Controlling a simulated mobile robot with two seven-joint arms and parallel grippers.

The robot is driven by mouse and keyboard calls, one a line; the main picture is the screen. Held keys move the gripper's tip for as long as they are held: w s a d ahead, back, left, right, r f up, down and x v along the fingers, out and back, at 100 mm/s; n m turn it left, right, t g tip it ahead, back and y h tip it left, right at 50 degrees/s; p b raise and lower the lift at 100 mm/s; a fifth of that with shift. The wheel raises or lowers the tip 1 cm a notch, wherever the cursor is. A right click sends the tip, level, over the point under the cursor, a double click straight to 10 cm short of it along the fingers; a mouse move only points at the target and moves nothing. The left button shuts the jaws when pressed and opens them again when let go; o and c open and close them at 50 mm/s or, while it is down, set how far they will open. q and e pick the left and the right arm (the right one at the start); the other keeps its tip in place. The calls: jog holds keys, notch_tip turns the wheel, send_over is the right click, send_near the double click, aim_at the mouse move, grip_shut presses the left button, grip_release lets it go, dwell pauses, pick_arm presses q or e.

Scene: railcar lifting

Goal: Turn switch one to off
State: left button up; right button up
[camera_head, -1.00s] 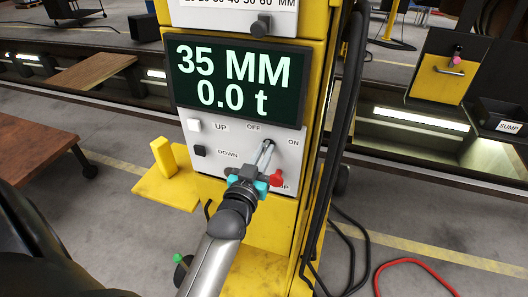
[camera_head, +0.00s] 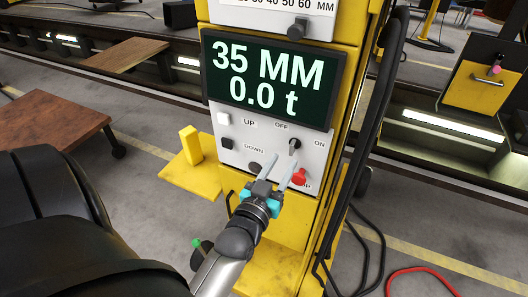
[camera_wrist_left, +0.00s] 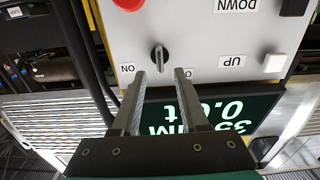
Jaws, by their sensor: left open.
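The rotary switch (camera_head: 294,144) is a small dark knob on the light grey control panel (camera_head: 262,165), between the OFF label (camera_head: 281,126) and the ON label (camera_head: 319,144). In the left wrist view the knob (camera_wrist_left: 159,58) stands nearly upright in the picture, beyond the fingertips and not gripped. Which label it points to is hard to tell. My left gripper (camera_head: 285,160) is open and empty just below the knob in the head view, its two grey fingers spread. In the left wrist view the fingers (camera_wrist_left: 160,76) partly cover the OFF label. My right gripper is not in view.
A red button (camera_head: 299,177) sits close to the right fingertip. White (camera_head: 223,118) and black (camera_head: 227,143) buttons for UP and DOWN are at the panel's left. The display (camera_head: 268,80) reads 35 MM and 0.0 t. Black cables (camera_head: 362,150) hang at the right.

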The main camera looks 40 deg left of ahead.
pick_arm(q)
jog(key=p+v, duration=0.1)
jog(key=v, duration=0.8)
jog(key=shift+s, duration=0.4)
jog(key=shift+f, duration=0.1)
